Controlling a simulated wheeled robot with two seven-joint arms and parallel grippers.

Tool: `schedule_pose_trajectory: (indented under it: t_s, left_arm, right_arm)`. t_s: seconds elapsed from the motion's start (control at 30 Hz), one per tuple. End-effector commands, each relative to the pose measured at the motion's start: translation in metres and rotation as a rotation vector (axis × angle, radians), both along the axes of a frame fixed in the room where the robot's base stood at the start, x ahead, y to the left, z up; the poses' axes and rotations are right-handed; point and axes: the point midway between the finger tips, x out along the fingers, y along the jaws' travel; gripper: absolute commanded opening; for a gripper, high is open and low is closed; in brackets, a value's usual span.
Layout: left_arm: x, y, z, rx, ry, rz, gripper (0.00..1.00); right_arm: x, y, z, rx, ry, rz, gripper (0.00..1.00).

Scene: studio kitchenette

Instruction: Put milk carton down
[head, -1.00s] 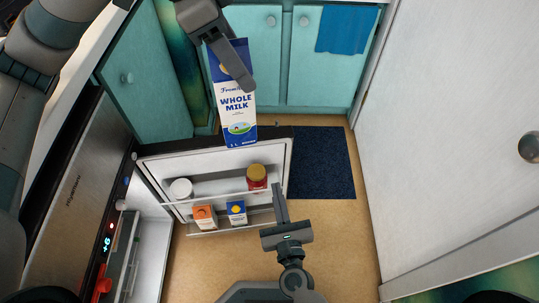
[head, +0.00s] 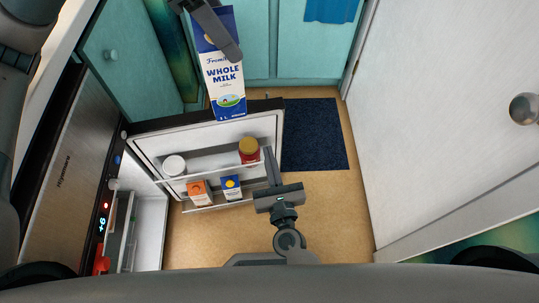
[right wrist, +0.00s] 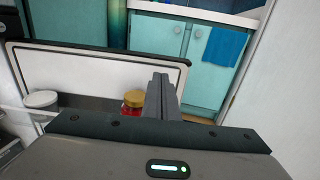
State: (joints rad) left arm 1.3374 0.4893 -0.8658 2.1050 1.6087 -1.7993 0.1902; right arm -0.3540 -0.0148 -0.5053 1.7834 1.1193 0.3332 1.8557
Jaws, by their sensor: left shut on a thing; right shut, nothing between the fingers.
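The milk carton (head: 224,82) is white and blue, labelled "Whole Milk", and is roughly upright in the head view. My left gripper (head: 222,35) is shut on its upper part; one finger crosses its front. The carton appears above the open fridge door (head: 207,129), its lower end overlapping the door's top edge in the picture; I cannot tell whether they touch. My right gripper (head: 270,168) is shut and empty, beside the door's right edge. In the right wrist view its closed fingers (right wrist: 160,92) stand in front of the door.
The door shelves hold a white-lidded container (head: 174,165), a red jar (head: 249,151), an orange carton (head: 198,191) and a small blue carton (head: 231,187). The steel fridge (head: 64,175) stands left, a white door (head: 450,110) right. A dark mat (head: 314,135) lies on open floor.

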Motion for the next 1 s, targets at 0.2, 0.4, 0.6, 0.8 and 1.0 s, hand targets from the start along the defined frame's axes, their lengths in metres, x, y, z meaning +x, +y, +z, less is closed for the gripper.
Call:
schedule_pose_trajectory:
  t_s: [0.2, 0.4, 0.6, 0.8, 1.0]
  left_arm:
    - [0.0, 0.0, 0.007, -0.003, -0.002, 0.001, 0.0]
    - [0.0, 0.0, 0.01, -0.003, -0.002, 0.001, 0.0]
    - [0.0, 0.0, 0.013, -0.003, -0.002, 0.001, 0.0]
    - [0.0, 0.0, 0.014, -0.003, -0.002, 0.001, 0.0]
    - [0.0, 0.0, 0.015, -0.003, -0.002, 0.001, 0.0]
  right_arm:
    - [0.03, 0.005, 0.002, 0.0, -0.002, 0.0, 0.0]
    - [0.06, 0.011, 0.002, 0.0, -0.002, 0.0, 0.0]
    - [0.088, 0.015, 0.002, -0.001, -0.001, 0.0, 0.0]
    - [0.109, 0.019, 0.001, 0.0, -0.001, 0.001, 0.0]
    - [0.117, 0.021, 0.001, 0.0, 0.0, 0.001, 0.0]
